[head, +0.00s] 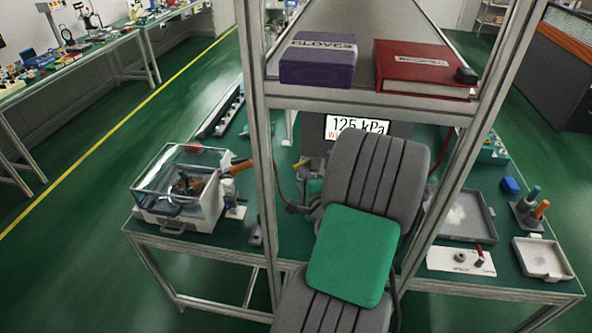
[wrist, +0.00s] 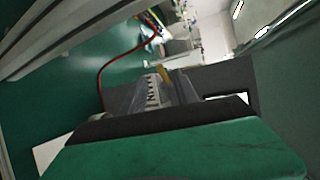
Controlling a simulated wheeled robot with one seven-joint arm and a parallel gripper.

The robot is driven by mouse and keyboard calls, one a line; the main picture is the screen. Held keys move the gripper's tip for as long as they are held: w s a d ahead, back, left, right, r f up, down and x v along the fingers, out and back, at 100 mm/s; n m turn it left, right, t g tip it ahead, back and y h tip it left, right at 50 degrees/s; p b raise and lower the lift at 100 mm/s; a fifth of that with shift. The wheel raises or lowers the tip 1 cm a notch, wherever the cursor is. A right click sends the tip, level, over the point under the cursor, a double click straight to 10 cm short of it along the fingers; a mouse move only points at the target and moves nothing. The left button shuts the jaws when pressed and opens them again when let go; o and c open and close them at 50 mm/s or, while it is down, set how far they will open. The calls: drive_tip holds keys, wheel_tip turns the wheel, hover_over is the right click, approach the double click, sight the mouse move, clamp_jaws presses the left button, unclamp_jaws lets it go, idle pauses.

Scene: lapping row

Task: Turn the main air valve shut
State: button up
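No thing in view can be surely made out as the main air valve. A small yellow piece (wrist: 166,76), perhaps a valve handle, shows just past my gripper in the wrist view. I cannot tell whether the gripper touches it. My gripper (wrist: 158,92) shows there as grey parts with a ribbed pale strip, beyond my green and dark housing; its finger gap is unclear. In the head view my arm hides the gripper. A sign (head: 357,126) reading "125 kPa" stands behind my arm, partly covered.
A clear-lidded box (head: 180,190) stands on the bench's left, an orange-handled item (head: 240,167) beside it. A shelf holds a purple glove box (head: 318,60) and red binder (head: 425,68) above my arm. Frame posts flank it. A red hose (wrist: 104,68) runs near my gripper. Trays (head: 541,258) lie right.

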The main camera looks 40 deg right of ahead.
sight(294, 168)
drive_tip(key=p+x, duration=0.1)
drive_tip(key=x, duration=0.5)
drive_tip(key=shift+w+d+f+p, duration=0.15)
drive_tip(key=shift+w+p, duration=0.2)
drive_tip(key=shift+c, duration=0.2)
clamp_jaws()
